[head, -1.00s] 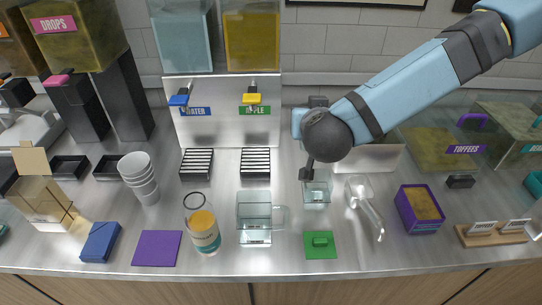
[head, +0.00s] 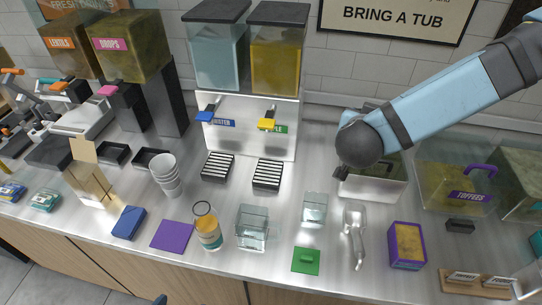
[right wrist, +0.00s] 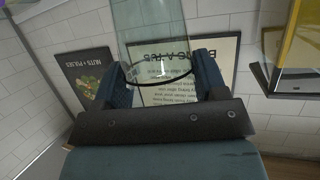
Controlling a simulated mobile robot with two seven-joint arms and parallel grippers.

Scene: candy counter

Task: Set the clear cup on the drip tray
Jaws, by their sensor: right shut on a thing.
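My right gripper (right wrist: 162,76) is shut on the clear cup (right wrist: 160,40), a see-through cylinder with a dark rim. The wall and a poster show through it. In the head view my right arm comes in from the right, and its rounded joint hides most of the gripper and the cup. Two slatted drip trays stand on the counter below the dispensers. One (head: 218,167) is under the blue tap, the other (head: 267,175) under the yellow tap. Nothing stands on either.
The dispenser taps, blue (head: 205,116) and yellow (head: 267,124), overhang the trays. A white cup stack (head: 166,174) stands left of them. Bare counter lies just before the trays.

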